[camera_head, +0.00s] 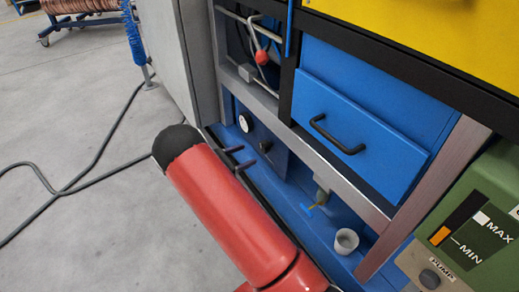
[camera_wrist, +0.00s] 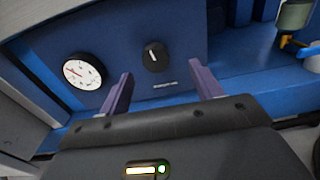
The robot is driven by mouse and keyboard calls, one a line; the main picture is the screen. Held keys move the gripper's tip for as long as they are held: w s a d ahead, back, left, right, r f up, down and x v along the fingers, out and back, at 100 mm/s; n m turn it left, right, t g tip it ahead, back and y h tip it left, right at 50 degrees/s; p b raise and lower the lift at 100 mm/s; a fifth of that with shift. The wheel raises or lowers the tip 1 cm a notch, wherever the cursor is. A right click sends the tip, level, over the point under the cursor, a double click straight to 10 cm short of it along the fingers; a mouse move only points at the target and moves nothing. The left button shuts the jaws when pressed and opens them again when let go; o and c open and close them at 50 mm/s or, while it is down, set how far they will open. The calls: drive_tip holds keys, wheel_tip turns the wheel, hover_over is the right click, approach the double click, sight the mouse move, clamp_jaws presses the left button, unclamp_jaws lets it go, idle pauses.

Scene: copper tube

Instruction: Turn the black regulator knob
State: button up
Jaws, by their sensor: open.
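The black regulator knob (camera_wrist: 155,57) is a round dial with a white pointer mark, set on a dark blue panel (camera_wrist: 188,52). In the head view the knob (camera_head: 265,146) sits low inside the blue frame, right of the gauge. My gripper (camera_wrist: 161,74) is open, its two purple-grey fingers apart and empty. In the wrist view the knob appears between and just beyond the fingertips; contact is not visible. In the head view the gripper (camera_head: 248,156) shows as dark fingers left of the knob, mostly hidden by my red arm.
A white-faced gauge (camera_wrist: 82,71) is left of the knob. A blue drawer (camera_head: 362,130) with a black handle is above right. A small valve (camera_head: 318,200) and grey cup (camera_head: 346,241) stand to the right. A black cable (camera_head: 85,172) lies on open floor at left.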

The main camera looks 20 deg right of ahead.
sight(261, 148)
drive_tip(key=shift+n+t, duration=0.4)
drive_tip(key=x, duration=0.5)
drive_tip(key=f+x, duration=0.1)
drive_tip(key=x, duration=0.1)
drive_tip(key=shift+w+d, duration=0.15)
drive_tip(key=shift+w, duration=0.25)
drive_tip(key=c, duration=1)
drive_tip(key=shift+f, duration=0.1)
